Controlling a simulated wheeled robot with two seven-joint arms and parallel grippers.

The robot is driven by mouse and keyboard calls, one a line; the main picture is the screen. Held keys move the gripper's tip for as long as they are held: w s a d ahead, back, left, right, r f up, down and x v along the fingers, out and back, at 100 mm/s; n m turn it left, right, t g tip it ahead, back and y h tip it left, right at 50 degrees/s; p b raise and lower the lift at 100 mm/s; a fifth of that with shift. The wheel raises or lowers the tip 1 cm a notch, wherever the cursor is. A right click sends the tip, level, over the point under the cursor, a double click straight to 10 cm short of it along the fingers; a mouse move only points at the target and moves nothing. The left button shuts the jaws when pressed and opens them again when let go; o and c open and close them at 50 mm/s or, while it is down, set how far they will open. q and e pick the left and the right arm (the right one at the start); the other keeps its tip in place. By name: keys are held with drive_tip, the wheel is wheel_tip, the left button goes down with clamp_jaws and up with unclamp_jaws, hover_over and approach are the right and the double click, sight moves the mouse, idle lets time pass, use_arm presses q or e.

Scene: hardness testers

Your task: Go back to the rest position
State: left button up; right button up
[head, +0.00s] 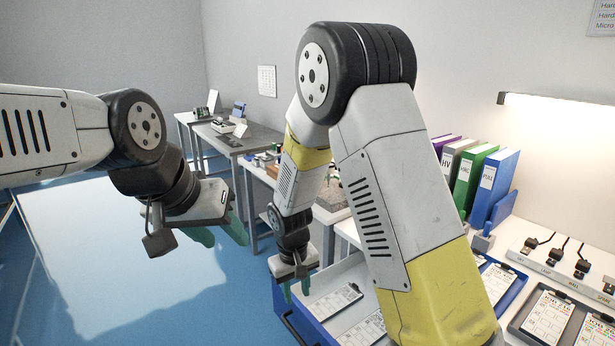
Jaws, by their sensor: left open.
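My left gripper (220,235) is at the left, over the pale floor, with its green fingers apart and nothing between them. My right arm comes in from the right and bends down in the middle of the view. My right gripper (296,286) points down above the left end of a blue tray (318,329). Its green fingertips show apart, with nothing seen between them. Part of the tray is hidden behind my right arm.
Clipboards with paper sheets (548,318) lie on the bench at the right. Several binders (492,180) stand behind it under a lit lamp (556,104). Small dark devices (552,253) sit on a white shelf. A grey table (236,140) stands at the back.

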drive_tip(key=s+d+r+m+y, duration=0.15)
drive_tip(key=d+r, duration=0.35)
drive_tip(key=r, duration=0.7)
drive_tip(key=s+d+r+m+t+y, duration=0.1)
drive_tip(key=s+d+r+m+t, duration=0.2)
drive_tip(key=s+d+r, duration=0.9)
wheel_tip(320, 180, up, 4)
drive_tip(key=shift+s+d+f+m+t, duration=0.2)
drive_tip(key=shift+s+m+t, duration=0.15)
drive_tip(key=shift+s+t, duration=0.6)
